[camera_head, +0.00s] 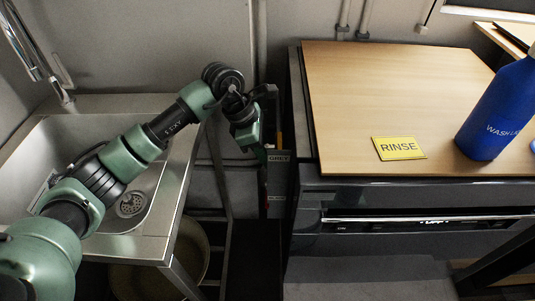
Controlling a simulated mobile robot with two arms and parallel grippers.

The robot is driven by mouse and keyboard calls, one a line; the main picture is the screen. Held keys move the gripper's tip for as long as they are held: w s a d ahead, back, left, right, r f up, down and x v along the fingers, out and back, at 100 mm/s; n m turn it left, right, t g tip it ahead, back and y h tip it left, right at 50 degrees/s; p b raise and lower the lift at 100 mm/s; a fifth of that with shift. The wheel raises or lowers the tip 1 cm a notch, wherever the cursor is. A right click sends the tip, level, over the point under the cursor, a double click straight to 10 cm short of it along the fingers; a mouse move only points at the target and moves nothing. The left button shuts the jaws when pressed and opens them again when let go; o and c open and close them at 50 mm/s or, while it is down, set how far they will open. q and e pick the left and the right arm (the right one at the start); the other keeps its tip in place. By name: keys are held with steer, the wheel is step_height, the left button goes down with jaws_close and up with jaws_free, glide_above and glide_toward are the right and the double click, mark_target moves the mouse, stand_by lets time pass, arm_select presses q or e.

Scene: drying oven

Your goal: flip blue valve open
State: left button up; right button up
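No blue valve can be made out in this view. My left arm reaches in from the left over the sink, and its wrist bends down in the gap between sink and counter. My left gripper (262,153) points down beside a narrow grey labelled panel (279,182), at or very near its upper left edge. Its fingers are small and dark here, so I cannot tell if they are open, shut or touching anything. The valve may be hidden by the wrist or out of view. My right gripper is not in view.
A steel sink (112,105) stands at left with a faucet (40,62). A round bin (195,262) is under it. At right, a wooden countertop (390,90) bears a yellow RINSE card (398,148) and a blue bottle (492,110), above a dark oven front (400,195).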

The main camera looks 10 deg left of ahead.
arm_select(q)
jaws_close()
stand_by(1.4)
